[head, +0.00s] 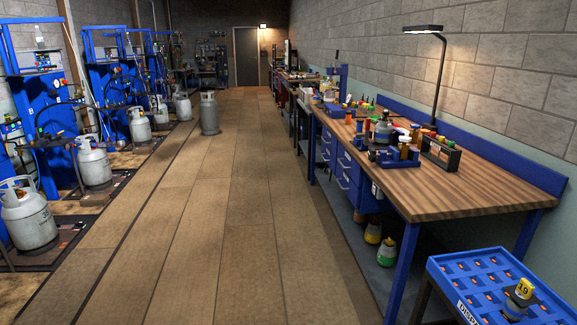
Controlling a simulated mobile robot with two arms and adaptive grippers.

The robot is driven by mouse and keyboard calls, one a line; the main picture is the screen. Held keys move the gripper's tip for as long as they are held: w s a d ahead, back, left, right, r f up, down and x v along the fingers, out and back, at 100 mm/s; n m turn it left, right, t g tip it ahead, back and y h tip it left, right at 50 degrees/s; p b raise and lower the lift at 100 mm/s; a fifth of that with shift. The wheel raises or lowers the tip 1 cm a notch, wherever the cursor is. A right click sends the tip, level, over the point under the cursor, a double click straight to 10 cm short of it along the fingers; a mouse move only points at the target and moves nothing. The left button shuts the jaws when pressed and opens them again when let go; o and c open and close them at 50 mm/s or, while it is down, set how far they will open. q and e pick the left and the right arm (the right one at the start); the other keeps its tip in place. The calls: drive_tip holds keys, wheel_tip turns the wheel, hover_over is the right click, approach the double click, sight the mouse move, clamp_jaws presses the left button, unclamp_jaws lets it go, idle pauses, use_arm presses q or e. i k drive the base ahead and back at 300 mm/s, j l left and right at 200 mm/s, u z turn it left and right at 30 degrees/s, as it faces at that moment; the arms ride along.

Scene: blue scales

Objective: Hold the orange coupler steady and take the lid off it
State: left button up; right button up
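I see no gripper and no arm of mine in the head view. No orange coupler with a lid can be made out for sure. Several small parts with orange, red, yellow and white tops stand on the wooden workbench (450,190) at the right, too small to tell apart. Among them are a grey rounded fitting (383,128) on a dark stand and an orange-brown part with a white top (404,146) beside it.
A blue tray (462,282) with many pockets stands at the lower right, holding a part with a yellow "19" tag (524,287). Grey gas cylinders (30,218) stand by blue scales at left. One cylinder (208,115) stands on the aisle floor. The wooden floor (215,240) ahead is clear.

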sight(348, 120)
drive_tip(key=i, duration=1.85)
